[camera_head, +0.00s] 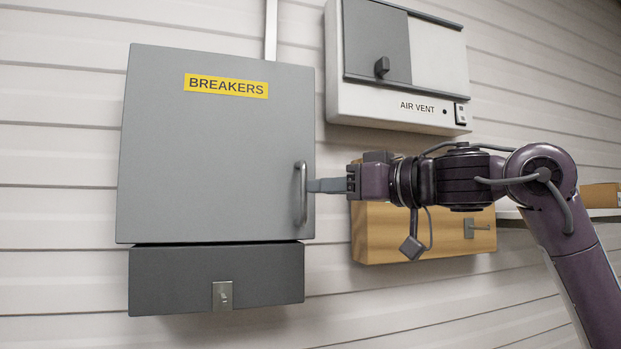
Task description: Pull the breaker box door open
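The breaker box door (215,150) is a large grey panel on the wall at left, with a yellow BREAKERS label (226,86). It looks closed or nearly so; a dark gap shows along its bottom edge. Its upright grey bar handle (301,193) is near the door's right edge. My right gripper (314,186) comes in from the right, level with the handle's middle. Its fingertips are at the handle, overlapping or touching it. The fingers show edge-on, so their spacing and any hold on the bar cannot be made out. My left gripper is out of view.
A dark grey lower box (215,280) with a small latch sits under the door. A white AIR VENT unit (400,65) hangs above my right arm. A wooden box (385,235) is on the wall behind the arm. A shelf with a cardboard box (601,196) is at far right.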

